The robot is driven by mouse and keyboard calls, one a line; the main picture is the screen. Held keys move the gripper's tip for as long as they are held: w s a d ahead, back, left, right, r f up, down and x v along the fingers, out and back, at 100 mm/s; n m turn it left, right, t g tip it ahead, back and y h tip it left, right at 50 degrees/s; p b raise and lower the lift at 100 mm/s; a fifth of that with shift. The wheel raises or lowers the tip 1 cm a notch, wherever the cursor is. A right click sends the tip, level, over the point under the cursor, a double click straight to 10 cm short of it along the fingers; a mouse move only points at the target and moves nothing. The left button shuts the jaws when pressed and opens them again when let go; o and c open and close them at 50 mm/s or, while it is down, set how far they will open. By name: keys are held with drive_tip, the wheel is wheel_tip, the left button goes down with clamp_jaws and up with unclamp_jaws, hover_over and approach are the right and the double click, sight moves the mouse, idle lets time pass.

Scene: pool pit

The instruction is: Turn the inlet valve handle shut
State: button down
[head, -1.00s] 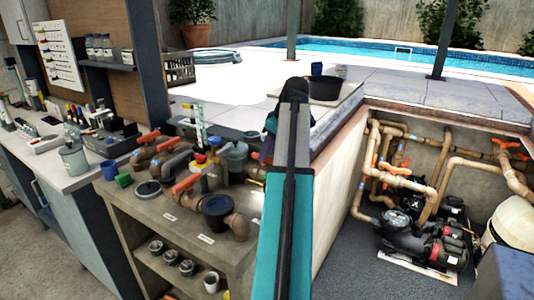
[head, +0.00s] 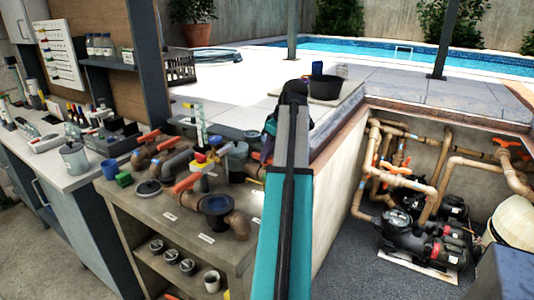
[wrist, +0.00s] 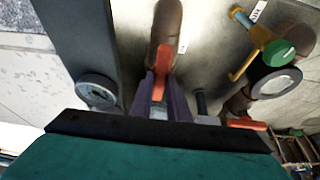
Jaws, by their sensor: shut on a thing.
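In the wrist view, an orange lever handle (wrist: 159,84) lies between the two purple-grey fingers of my gripper (wrist: 160,92), which are shut on it. The handle sits in line with a brown pipe (wrist: 167,22). A small white label (wrist: 182,48) beside the pipe is too small to read, so I cannot confirm that this is the inlet valve. In the head view, my teal and black arm hides most of the gripper and the held handle. A bit of orange (head: 257,156) shows just left of the arm.
Another orange handle (wrist: 245,123) and a green-knobbed valve (wrist: 280,52) lie to the right in the wrist view. The head view shows a bench (head: 150,222) crowded with pipes and valves, including a long orange handle (head: 187,182). The pump pit (head: 385,262) is at right.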

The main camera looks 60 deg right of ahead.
drive_tip(key=shift+a+m, duration=0.1)
drive_tip(key=shift+m, duration=0.2)
drive_tip(key=m+p, duration=0.1)
drive_tip(key=m+h+p, duration=0.1)
drive_tip(key=m, duration=0.1)
drive_tip(key=shift+a+r+h+p, duration=0.1)
drive_tip(key=shift+a+h+p, duration=0.1)
drive_tip(key=shift+h+p, duration=0.15)
drive_tip(key=m+p, duration=0.1)
drive_tip(key=m, duration=0.1)
drive_tip(key=m+g+h+p, duration=0.1)
drive_tip(key=m+p, duration=0.1)
drive_tip(key=m, duration=0.1)
drive_tip(key=shift+w+h, duration=0.1)
drive_tip(key=shift+h, duration=0.15)
drive_tip(key=m+g+p, duration=0.1)
drive_tip(key=m, duration=0.1)
drive_tip(key=m+g+h+p, duration=0.1)
drive_tip(key=m, duration=0.2)
drive_tip(key=shift+w, duration=0.15)
drive_tip(key=shift+w+m+g+p, duration=0.1)
drive_tip(key=shift+m+g+p, duration=0.55)
drive_tip(key=shift+m, duration=1.45)
drive_tip(key=shift+g, duration=0.25)
drive_tip(key=c, duration=1.7)
unclamp_jaws()
